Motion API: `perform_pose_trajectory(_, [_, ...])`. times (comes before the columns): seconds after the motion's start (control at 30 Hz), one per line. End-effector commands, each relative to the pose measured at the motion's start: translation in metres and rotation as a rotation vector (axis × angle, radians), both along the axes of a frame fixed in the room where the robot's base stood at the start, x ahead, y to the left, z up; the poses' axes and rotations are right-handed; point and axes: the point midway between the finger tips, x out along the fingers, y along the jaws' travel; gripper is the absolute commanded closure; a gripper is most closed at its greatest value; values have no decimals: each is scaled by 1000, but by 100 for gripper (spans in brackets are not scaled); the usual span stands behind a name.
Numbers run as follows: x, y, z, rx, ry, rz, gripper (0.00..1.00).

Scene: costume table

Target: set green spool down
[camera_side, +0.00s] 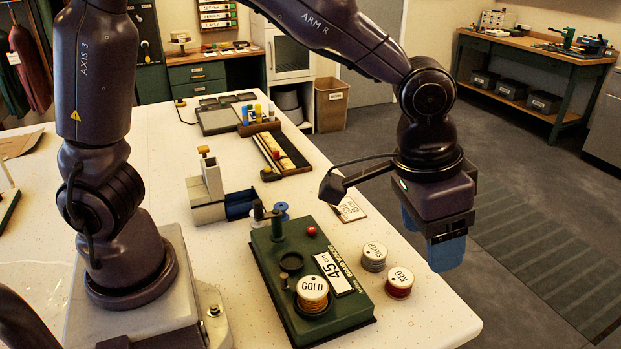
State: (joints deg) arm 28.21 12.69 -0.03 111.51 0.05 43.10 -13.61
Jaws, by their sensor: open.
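I cannot make out a green spool in this view. A spool labelled GOLD (312,288) stands upright on a green device (345,325) with a black-and-white "45 cm" plate. Spools labelled SILVER (374,252) and RED (399,278) stand upright on the white table, right of the device. My gripper (428,240) hangs with its blue fingers apart, to the right of the silver spool in the picture and above table level. I see nothing between the fingers, though the near finger and gripper body hide part of the gap.
The device has a post (277,225), a red button (312,231) and an empty dark ring (291,262). A grey-and-blue block fixture (208,196) stands behind it on the left. A flat card (350,209) lies behind it. The front right of the white table (440,315) is clear.

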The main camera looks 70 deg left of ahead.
Motion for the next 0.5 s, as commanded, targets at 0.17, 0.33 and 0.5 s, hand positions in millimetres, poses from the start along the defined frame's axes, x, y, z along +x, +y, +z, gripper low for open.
perform_pose_trajectory(0.17, [-35,82,59,-20,-96,95,36])
perform_pose_trajectory(0.33, [-85,140,85,-15,-184,176,36])
perform_pose_trajectory(0.5, [-128,173,90,1,-248,238,36])
